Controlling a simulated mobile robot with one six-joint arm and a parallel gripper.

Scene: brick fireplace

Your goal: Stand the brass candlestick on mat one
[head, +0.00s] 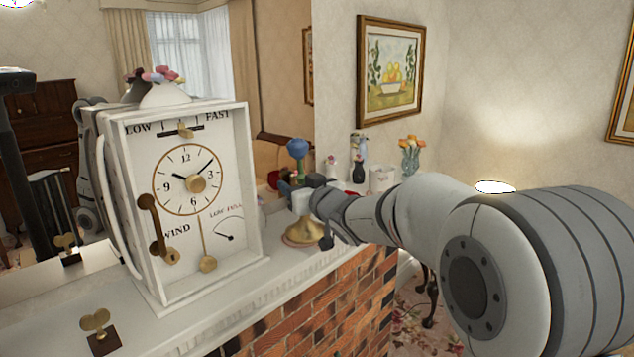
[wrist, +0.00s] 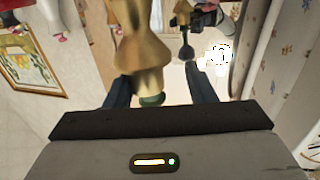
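The brass candlestick shows its round gold base (head: 303,234) on the white mantel, right of the clock. My gripper (head: 320,212) is beside it and hides most of its stem. In the wrist view the gold stem (wrist: 147,50) is large and in front of the gripper (wrist: 162,90), nearer the left finger. A gap shows between the stem and the right finger, so the gripper looks open. A small green part shows at the near end of the stem. I cannot make out mat one in either view.
A large white clock (head: 190,185) stands left of the candlestick. A brass key on a dark block (head: 98,330) is at the near left of the mantel (head: 200,320). A blue-topped ornament (head: 297,150), a white cup (head: 382,178) and a flower vase (head: 411,158) are beyond my gripper.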

